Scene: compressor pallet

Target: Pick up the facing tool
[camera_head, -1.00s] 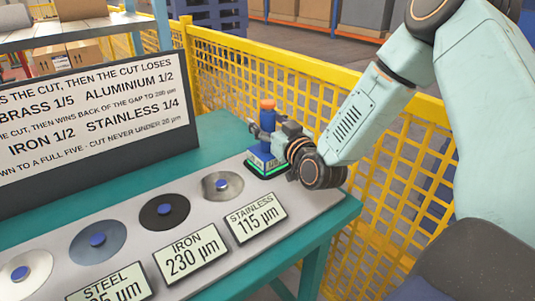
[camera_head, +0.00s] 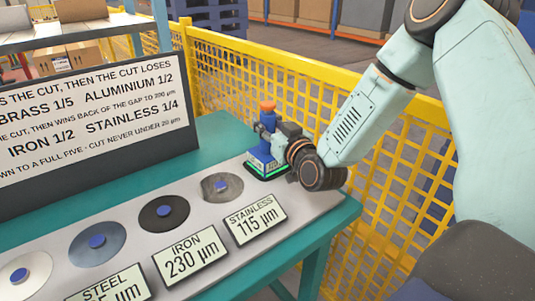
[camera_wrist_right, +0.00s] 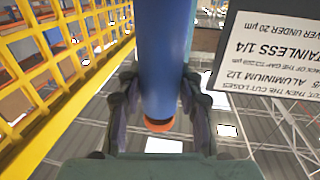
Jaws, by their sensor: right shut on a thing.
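The facing tool (camera_head: 267,107) stands upright at the right end of the grey plate on the bench, with an orange top and a blue body on a dark base with a green edge. My right gripper (camera_head: 264,131) is shut on its blue body from the right. In the right wrist view the blue shaft of the facing tool (camera_wrist_right: 166,60) passes between the two fingers of the right gripper (camera_wrist_right: 163,100), and its orange end shows past them. My left gripper is in no view.
Several round discs with blue centres, such as the stainless disc (camera_head: 222,186), lie along the grey plate (camera_head: 195,208). Gap readouts like the stainless one (camera_head: 256,219) stand in front. A sign board (camera_head: 90,110) stands behind; a yellow mesh fence (camera_head: 330,110) runs close behind the right arm.

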